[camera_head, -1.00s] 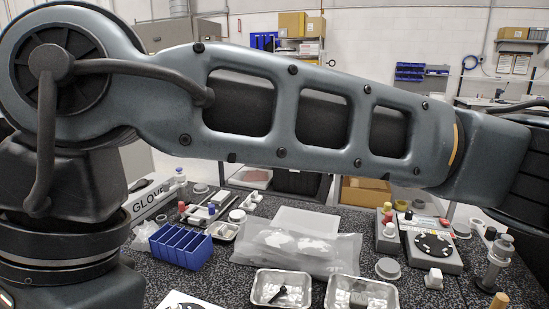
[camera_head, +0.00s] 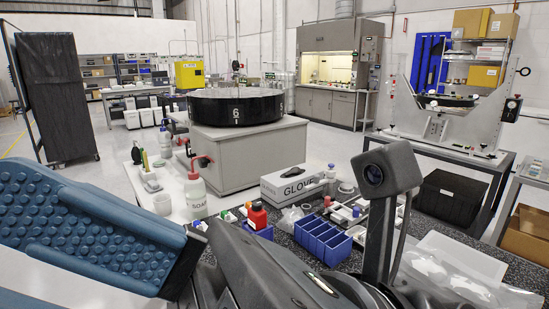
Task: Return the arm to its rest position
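Dark grey parts of my own body cross the bottom middle of the view, close to the camera. A dark grey upright post with a round lens rises just right of the middle.
A speckled bench holds a glove box (camera_head: 291,184), a blue divided bin (camera_head: 324,241) and clear bags (camera_head: 437,272). A soap bottle (camera_head: 196,192) stands on a white counter. A large black drum (camera_head: 236,108) sits behind. Open floor (camera_head: 60,190) lies at left.

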